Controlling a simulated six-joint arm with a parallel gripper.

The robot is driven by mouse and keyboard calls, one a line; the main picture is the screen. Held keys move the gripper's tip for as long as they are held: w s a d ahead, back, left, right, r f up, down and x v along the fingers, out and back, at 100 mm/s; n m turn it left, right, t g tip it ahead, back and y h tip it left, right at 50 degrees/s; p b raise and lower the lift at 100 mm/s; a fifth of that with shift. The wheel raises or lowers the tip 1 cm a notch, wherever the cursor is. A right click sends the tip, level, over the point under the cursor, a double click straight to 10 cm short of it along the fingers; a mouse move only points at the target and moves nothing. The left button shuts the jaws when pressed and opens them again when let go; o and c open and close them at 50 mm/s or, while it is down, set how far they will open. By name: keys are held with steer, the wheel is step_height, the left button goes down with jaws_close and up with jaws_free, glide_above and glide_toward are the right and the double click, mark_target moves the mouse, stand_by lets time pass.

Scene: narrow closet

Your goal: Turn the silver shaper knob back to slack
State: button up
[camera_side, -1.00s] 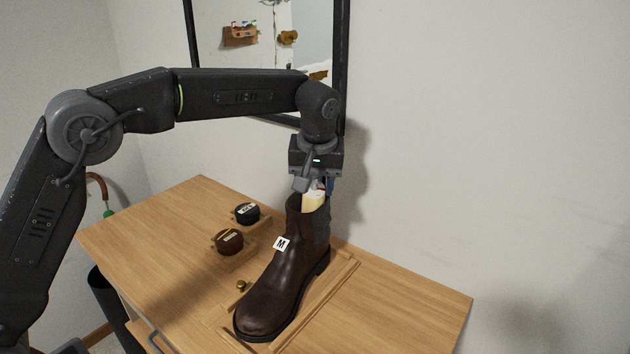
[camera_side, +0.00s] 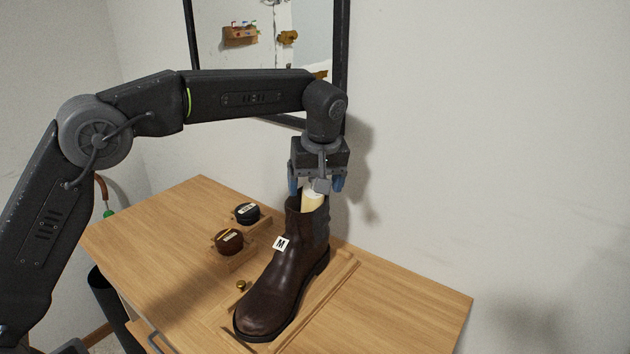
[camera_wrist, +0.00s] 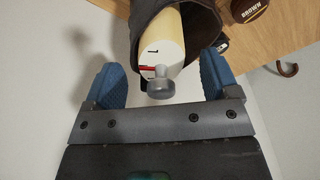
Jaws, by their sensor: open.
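The brown ankle boot (camera_side: 283,278), with a white tag marked M, stands upright on the wooden top. A pale shaper (camera_side: 312,203) sticks out of its shaft. In the wrist view, the shaper's end (camera_wrist: 161,48) carries a black mark like a 1 and a red pointer beside the silver knob (camera_wrist: 160,83). My gripper (camera_side: 317,188) points down just above the boot opening. Its blue fingers are open, one on each side of the knob and apart from it in the wrist view (camera_wrist: 160,85). The knob is hidden or unclear in the side view.
A black tin (camera_side: 247,213) and a brown tin (camera_side: 229,241) sit on the top left of the boot. A small brass knob (camera_side: 241,286) is near the toe. A mirror and wall stand behind. The right end of the top is clear.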

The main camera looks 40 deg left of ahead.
steer(key=o, duration=0.3)
steer(key=shift+w+a+r+v, duration=0.15)
steer(key=shift+a+v, duration=0.1)
steer(key=shift+v, duration=0.9)
steer(key=shift+w+a+v, duration=0.15)
steer(key=shift+a+v, duration=0.1)
steer(key=shift+v, duration=0.9)
steer(key=shift+w+a+r+v, duration=0.1)
steer(key=shift+a+v, duration=0.1)
steer(key=shift+v, duration=0.95)
